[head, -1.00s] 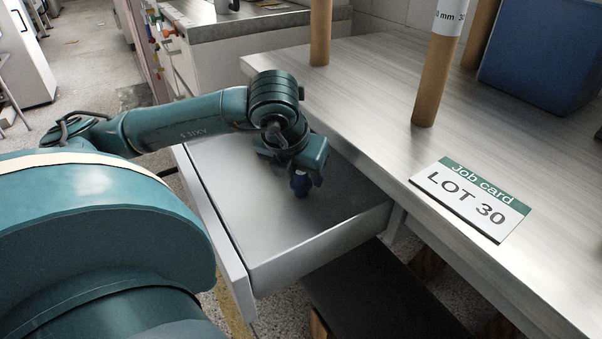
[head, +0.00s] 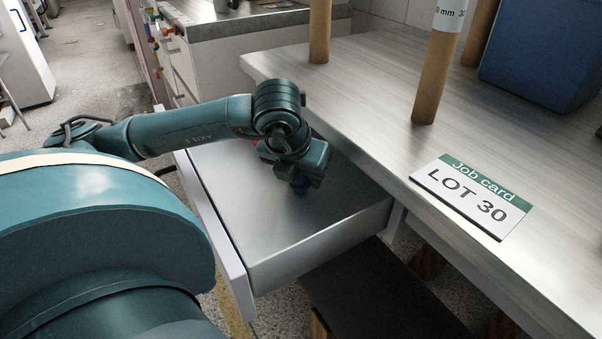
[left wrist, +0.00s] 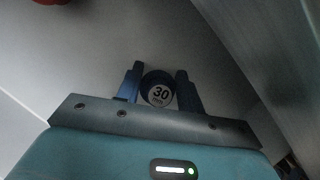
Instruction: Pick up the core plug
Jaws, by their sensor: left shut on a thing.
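The core plug (left wrist: 159,92) is blue with a round white label reading 30. In the left wrist view it sits between the two blue fingers of my left gripper (left wrist: 160,86), which is shut on it. In the head view the left gripper (head: 300,187) points down into the open drawer (head: 262,225), low over its floor. The plug is mostly hidden there by the gripper; only a little blue shows. My right gripper is not in view.
A red item (left wrist: 48,2) lies in the drawer, cut off at the top of the left wrist view. The bench (head: 375,100) overhangs the drawer on the right. It holds a job card (head: 470,197) reading LOT 30, upright brown tubes (head: 435,80) and a blue bin (head: 540,50).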

